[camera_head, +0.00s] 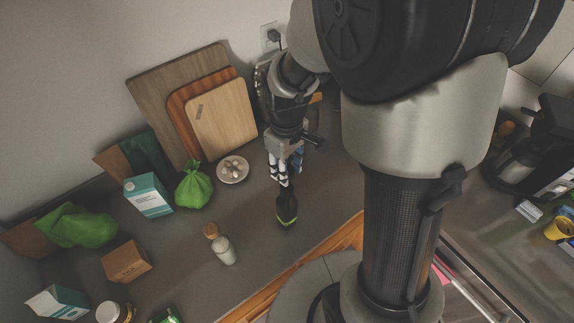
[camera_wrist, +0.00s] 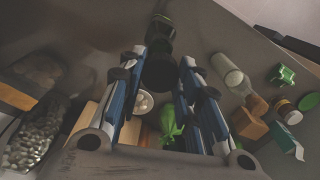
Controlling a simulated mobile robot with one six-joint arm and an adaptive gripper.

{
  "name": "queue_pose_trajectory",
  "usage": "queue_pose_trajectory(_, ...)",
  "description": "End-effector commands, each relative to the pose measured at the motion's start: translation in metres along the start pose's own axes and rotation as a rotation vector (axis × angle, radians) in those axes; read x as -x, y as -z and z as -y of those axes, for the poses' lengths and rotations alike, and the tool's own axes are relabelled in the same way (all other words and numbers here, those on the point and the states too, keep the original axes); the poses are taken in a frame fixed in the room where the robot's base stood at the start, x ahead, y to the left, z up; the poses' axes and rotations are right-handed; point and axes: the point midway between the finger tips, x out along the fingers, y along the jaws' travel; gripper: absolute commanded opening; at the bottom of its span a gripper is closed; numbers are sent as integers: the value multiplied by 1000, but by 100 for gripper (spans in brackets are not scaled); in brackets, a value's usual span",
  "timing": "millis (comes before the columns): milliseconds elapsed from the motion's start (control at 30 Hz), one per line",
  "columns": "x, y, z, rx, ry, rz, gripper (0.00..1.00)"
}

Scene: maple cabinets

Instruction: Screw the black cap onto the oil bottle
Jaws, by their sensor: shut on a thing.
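The oil bottle (camera_head: 287,212) is dark with a bright green band and stands on the grey counter below my gripper (camera_head: 281,183). In the wrist view the dark bottle (camera_wrist: 160,33) shows at the top, beyond the fingertips. The black cap (camera_wrist: 160,73) is a round black shape between the blue and white fingers of my gripper (camera_wrist: 161,60). My gripper points down and is shut on the cap, in line with the bottle's top. The fingers hide the cap in the head view. I cannot tell whether the cap is seated on the neck.
Cutting boards (camera_head: 222,118) lean on the wall. The wooden counter edge (camera_head: 335,245) is close.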

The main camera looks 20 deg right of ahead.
Motion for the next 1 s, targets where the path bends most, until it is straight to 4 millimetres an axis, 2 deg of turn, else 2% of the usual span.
queue_pose_trajectory(267, -13, 0, 0, 0, 0, 0, 21)
queue_pose_trajectory(800, -54, 0, 0, 0, 0, 1, 21)
queue_pose_trajectory(1000, -58, 0, 0, 0, 0, 0, 21)
